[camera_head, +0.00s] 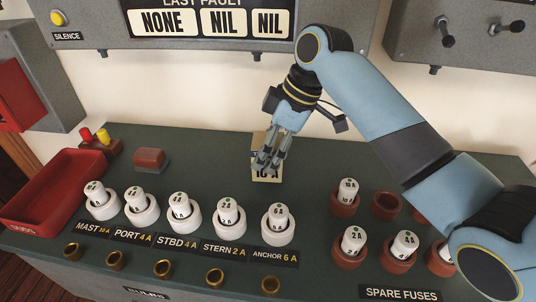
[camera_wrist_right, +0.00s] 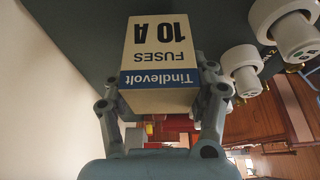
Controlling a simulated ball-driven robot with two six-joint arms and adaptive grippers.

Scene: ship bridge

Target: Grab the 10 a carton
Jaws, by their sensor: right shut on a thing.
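The 10 A carton (camera_head: 267,178) is a small cream box with a blue band. In the right wrist view the carton (camera_wrist_right: 157,40) shows upside down, reading "Tindlevolt FUSES 10 A". My right gripper (camera_head: 268,163) comes down over it from above, and its fingers hide much of the box in the head view. In the wrist view the right gripper (camera_wrist_right: 160,82) has a finger on each side of the carton and is shut on it. I cannot tell whether the carton touches the green bench top. My left gripper is not in view.
Several white fuse holders with fuses (camera_head: 278,228) stand in a row in front of the carton. Red spare-fuse holders (camera_head: 386,207) are to the right. A red tray (camera_head: 50,195) is at far left. Bench (camera_head: 210,165) left of the carton is clear.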

